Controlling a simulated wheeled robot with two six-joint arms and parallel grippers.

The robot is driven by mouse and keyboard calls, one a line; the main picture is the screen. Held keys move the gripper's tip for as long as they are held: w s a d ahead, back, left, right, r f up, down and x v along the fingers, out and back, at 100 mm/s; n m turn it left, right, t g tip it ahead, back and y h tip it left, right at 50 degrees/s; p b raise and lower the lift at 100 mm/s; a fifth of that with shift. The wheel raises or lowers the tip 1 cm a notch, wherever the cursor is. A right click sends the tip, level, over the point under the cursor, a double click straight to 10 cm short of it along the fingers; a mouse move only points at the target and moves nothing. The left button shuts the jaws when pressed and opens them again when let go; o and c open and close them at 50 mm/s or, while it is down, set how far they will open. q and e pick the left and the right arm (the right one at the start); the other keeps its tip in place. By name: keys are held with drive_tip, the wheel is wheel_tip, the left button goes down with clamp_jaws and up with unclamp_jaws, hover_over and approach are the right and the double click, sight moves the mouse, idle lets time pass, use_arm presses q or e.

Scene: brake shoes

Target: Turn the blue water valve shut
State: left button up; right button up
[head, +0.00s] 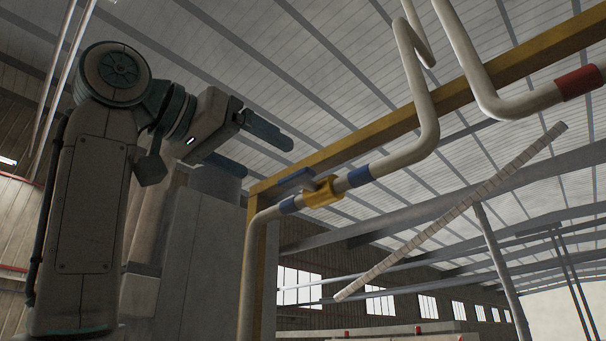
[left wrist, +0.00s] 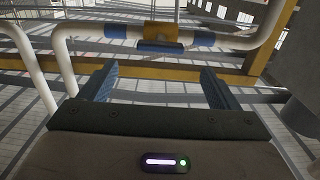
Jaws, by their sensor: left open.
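The water valve has a yellow body (head: 323,193) on a pale pipe, between two blue bands. Its blue handle (head: 296,180) sits beside the body and looks roughly in line with the pipe. In the left wrist view the yellow body (left wrist: 161,33) is at the top centre, with the blue handle (left wrist: 160,47) just below it. My left gripper (head: 267,157) is open and empty, up and left of the handle, apart from it. In the left wrist view its blue fingers (left wrist: 158,66) stand wide apart, with the handle beyond and between them. My right gripper is not in view.
A yellow beam (head: 400,125) runs behind the pipe, with a yellow post (head: 250,290) below. Another pale pipe with a red band (head: 578,82) is at the upper right. A grey cabinet (head: 205,255) stands behind my left arm.

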sight(293, 174)
use_arm(q)
drive_tip(key=p+x, duration=0.4)
drive_tip(key=x, duration=0.5)
drive_tip(key=shift+w+d, duration=0.1)
drive_tip(key=shift+d, duration=0.05)
drive_tip(key=shift+s+a, duration=0.4)
drive_tip(key=shift+w+d, duration=0.15)
drive_tip(key=shift+w, duration=0.05)
drive_tip(key=c, duration=1)
